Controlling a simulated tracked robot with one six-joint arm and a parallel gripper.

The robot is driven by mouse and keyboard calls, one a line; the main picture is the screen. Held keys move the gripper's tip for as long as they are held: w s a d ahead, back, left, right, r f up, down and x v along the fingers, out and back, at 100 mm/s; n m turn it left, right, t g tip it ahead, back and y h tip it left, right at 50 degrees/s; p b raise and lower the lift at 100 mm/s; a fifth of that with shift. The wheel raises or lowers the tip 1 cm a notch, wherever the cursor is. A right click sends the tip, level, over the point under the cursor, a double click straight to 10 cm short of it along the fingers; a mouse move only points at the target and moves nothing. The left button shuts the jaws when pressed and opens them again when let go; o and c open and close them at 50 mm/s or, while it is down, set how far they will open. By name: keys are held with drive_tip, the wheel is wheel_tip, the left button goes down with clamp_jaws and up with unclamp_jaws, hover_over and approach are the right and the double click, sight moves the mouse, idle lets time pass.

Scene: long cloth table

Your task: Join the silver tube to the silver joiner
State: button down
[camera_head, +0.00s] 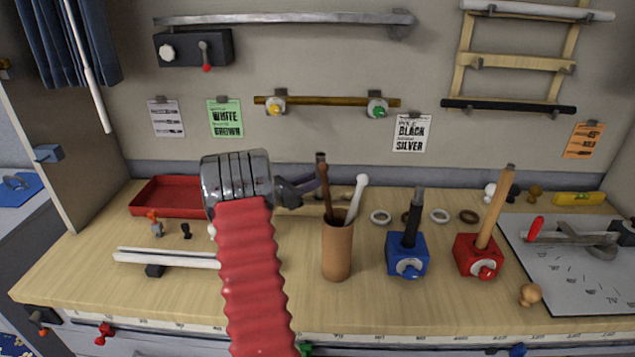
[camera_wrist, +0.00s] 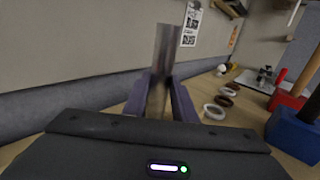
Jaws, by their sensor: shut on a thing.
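The silver tube (camera_wrist: 164,58) stands between the two purple fingers of my gripper (camera_wrist: 160,100) in the wrist view; the gripper is shut on it. The gripper body hides the tube's lower part. The blue block (camera_head: 406,262) holds an upright black tube (camera_head: 411,232) with a grey piece (camera_head: 418,197) on top, which may be the silver joiner. My gripper and this grey piece are apart.
A red block (camera_head: 474,254) holds a wooden tube (camera_head: 494,210). White and brown rings (camera_head: 380,217) lie behind the blocks. A red tray (camera_head: 165,198) is at the back left; a grey board (camera_head: 575,285) lies right.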

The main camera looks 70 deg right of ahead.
wheel_tip(320, 180, up, 10)
idle(0.5)
idle(0.5)
